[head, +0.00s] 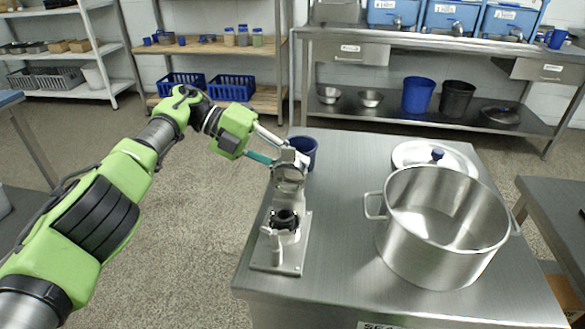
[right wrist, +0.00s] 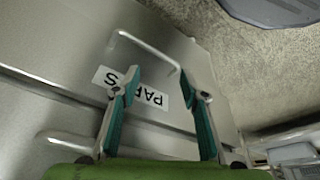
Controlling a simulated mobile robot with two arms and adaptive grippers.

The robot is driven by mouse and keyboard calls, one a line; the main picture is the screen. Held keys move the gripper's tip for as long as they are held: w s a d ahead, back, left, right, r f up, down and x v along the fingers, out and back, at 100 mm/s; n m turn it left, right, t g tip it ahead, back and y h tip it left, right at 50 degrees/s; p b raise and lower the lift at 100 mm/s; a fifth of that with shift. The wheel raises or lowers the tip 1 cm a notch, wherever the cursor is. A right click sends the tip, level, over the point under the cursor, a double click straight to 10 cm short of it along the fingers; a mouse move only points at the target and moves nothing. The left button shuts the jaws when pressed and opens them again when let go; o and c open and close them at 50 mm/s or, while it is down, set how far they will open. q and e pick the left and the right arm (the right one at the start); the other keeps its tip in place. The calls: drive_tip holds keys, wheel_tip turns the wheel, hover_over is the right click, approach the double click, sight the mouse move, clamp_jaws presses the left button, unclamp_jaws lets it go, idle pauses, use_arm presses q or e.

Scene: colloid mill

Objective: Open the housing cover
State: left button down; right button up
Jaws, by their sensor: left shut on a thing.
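The metal colloid mill (head: 280,256) stands on the left part of the steel table. Its housing cover (head: 290,176) is a round metal piece raised at the back of the mill, tilted up and apart from the housing body. The dark inside of the housing (head: 285,217) shows open below it. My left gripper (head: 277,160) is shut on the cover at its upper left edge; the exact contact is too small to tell. My right gripper (right wrist: 161,82) is open and empty in the right wrist view, in front of a metal panel.
A large steel pot (head: 440,240) and a lid with a blue knob (head: 408,156) are on the right of the table (head: 335,235). A blue cup (head: 305,150) stands behind the mill. In the right wrist view, a bar handle (right wrist: 145,48) and a PARTS label (right wrist: 150,92) are near my fingers.

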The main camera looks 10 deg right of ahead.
use_arm(q)
drive_tip(key=shift+w, duration=0.1)
drive_tip(key=shift+b, duration=0.3)
use_arm(e)
drive_tip(key=shift+v, duration=1.35)
drive_tip(key=shift+s+f, duration=0.1)
drive_tip(key=shift+s, duration=0.15)
